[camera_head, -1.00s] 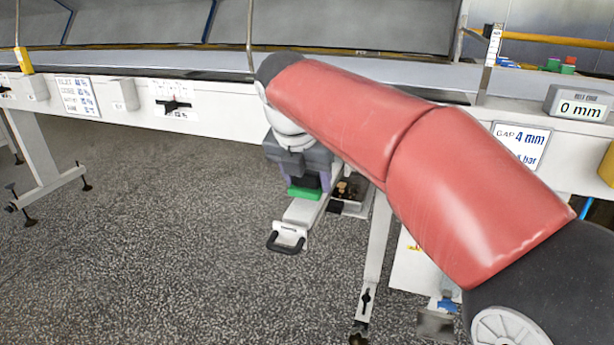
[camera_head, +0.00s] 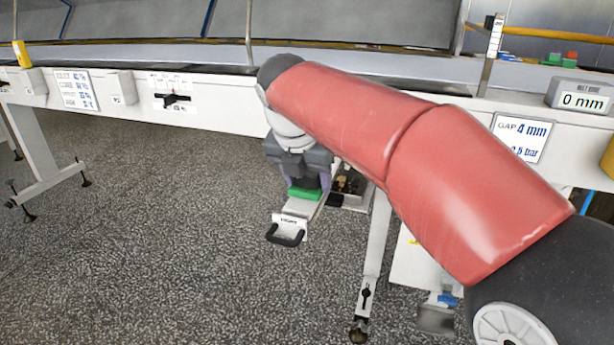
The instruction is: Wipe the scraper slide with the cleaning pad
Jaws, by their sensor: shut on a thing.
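The scraper slide (camera_head: 291,221) is a pale flat bar with a black handle at its near end, sticking out low from under the white machine. The green cleaning pad (camera_head: 304,193) is on or just above the slide, farther in than the handle; I cannot tell whether it touches. My gripper (camera_head: 304,181) points down over the slide and is shut on the pad. My red arm covers part of the machine above, and the fingertips are partly hidden.
A small tray (camera_head: 351,197) with brown bits is right of the slide. A machine leg (camera_head: 376,245) stands to its right. The white machine front (camera_head: 215,112) has a black lever (camera_head: 172,99) and signs. The speckled floor (camera_head: 150,240) is clear at left.

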